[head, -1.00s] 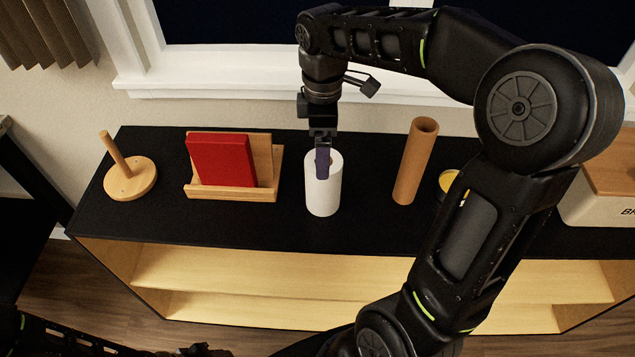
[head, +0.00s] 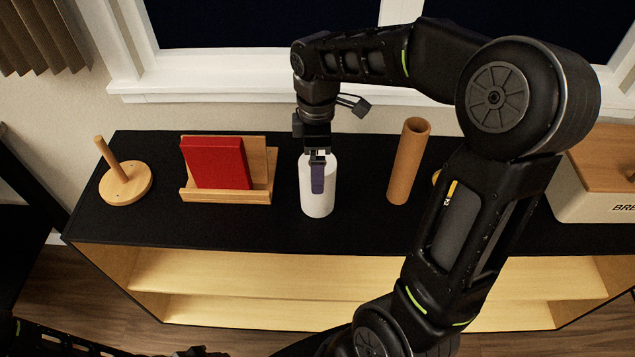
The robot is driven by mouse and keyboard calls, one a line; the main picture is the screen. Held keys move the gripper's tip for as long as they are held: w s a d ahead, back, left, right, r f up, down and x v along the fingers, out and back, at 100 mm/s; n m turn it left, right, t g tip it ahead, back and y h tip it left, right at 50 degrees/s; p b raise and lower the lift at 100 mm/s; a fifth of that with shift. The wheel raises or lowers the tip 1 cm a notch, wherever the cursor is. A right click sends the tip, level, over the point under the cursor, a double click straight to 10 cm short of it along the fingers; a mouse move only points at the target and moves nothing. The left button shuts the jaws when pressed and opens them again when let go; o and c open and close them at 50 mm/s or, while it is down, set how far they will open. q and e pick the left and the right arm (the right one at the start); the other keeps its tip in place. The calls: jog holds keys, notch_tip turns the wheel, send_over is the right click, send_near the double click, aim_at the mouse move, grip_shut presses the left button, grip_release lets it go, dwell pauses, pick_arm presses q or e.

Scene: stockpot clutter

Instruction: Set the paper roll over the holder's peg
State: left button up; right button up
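The white paper roll (head: 307,203) stands upright on the black shelf top, near its middle. The wooden holder (head: 122,189) stands at the left end, a round base with a bare peg (head: 108,153) that leans in the picture. My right gripper (head: 317,174) is at the roll from above. One purple-grey finger lies in front of the roll's upper side; the other finger is hidden, so I cannot tell whether it grips. The roll's top opening is covered by the gripper. Part of my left arm shows at the bottom left; a dark part (head: 200,352) there may be its gripper, unclear.
A red book (head: 216,162) on a wooden stand (head: 228,196) is between holder and roll. A tall brown tube (head: 408,163) stands right of the roll. A yellow item is mostly behind my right arm. A bread box (head: 590,205) is at the far right; window and wall behind.

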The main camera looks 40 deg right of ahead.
notch_tip(320, 180, down, 4)
jog(key=shift+s+r, duration=0.1)
jog(key=shift+c, duration=0.3)
dwell(0.3)
jog(key=c, duration=1.5)
jog(key=shift+o, duration=0.2)
jog(key=shift+r, duration=0.1)
notch_tip(320, 180, up, 10)
